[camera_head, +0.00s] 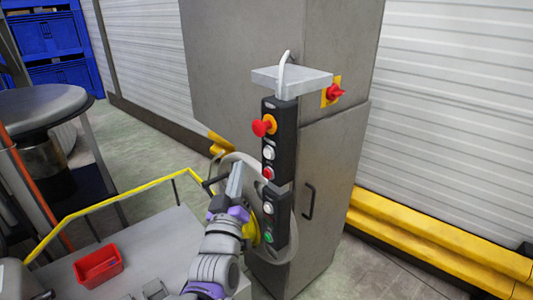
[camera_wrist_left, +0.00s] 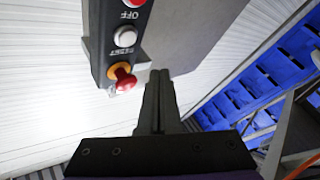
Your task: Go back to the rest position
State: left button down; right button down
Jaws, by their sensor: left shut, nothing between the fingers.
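My left gripper (camera_head: 236,174) reaches up from the bottom of the head view, just left of the black push-button box (camera_head: 281,150) on the grey cabinet. Its fingers are shut and empty. In the left wrist view the closed fingers (camera_wrist_left: 160,75) point at the box (camera_wrist_left: 100,45), whose red mushroom button (camera_wrist_left: 125,79), white button and red button show close by. I cannot tell whether the fingers touch the box. My right gripper is in neither view.
The grey cabinet (camera_head: 330,200) has a red rotary switch (camera_head: 335,92) and a handle. A yellow rail (camera_head: 110,202) and a red bin (camera_head: 99,266) are at left, with a round dark stool-like top (camera_head: 40,105). Blue crates (camera_head: 50,35) stand behind. A yellow barrier (camera_head: 430,240) runs along the right wall.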

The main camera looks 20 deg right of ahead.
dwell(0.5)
pick_arm(q)
jog(key=s+a+f+m+g+y, duration=0.1)
jog(key=s+a+f+g+y, duration=0.25)
jog(key=a+f, duration=0.6)
jog(key=s+a+f+g+y, duration=0.3)
jog(key=s+a+f+g, duration=0.15)
jog(key=a+f, duration=0.45)
jog(key=s+a+f+g+y, duration=0.1)
jog(key=s+a+f+g, duration=0.1)
jog(key=s+a+f, duration=0.4)
jog(key=s+a+f+g+y, duration=0.2)
jog(key=s+a+f, duration=0.4)
jog(key=s, duration=0.5)
jog(key=shift+s+a+f+n+g, duration=0.15)
jog(key=shift+f+n+g, duration=0.2)
jog(key=shift+g, duration=0.45)
